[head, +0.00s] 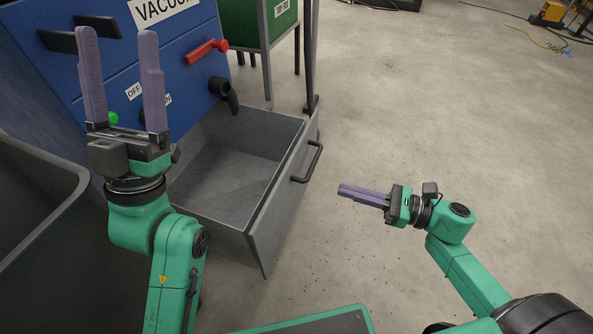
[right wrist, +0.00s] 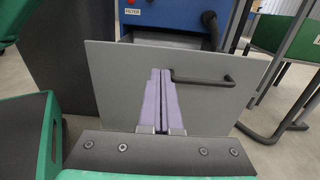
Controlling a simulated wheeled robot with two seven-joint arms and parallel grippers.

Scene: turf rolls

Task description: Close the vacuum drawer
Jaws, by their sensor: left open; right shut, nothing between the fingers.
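The grey vacuum drawer (head: 285,195) is pulled out from the blue vacuum cabinet (head: 185,65) and looks empty inside. A dark bar handle (head: 313,162) is on its front panel. In the right wrist view the front panel (right wrist: 120,85) faces me, with the handle (right wrist: 205,80) right of my fingertips. My right gripper (head: 340,189) is shut and empty, in front of the drawer and apart from the handle in the head view. My left gripper (head: 118,35) is open and empty, raised in front of the cabinet, left of the drawer.
A dark grey bin (head: 40,215) stands at the left beside the cabinet. A red lever (head: 207,50) and a black hose nozzle (head: 224,94) stick out of the cabinet above the drawer. A green container on a metal stand (head: 262,22) is behind.

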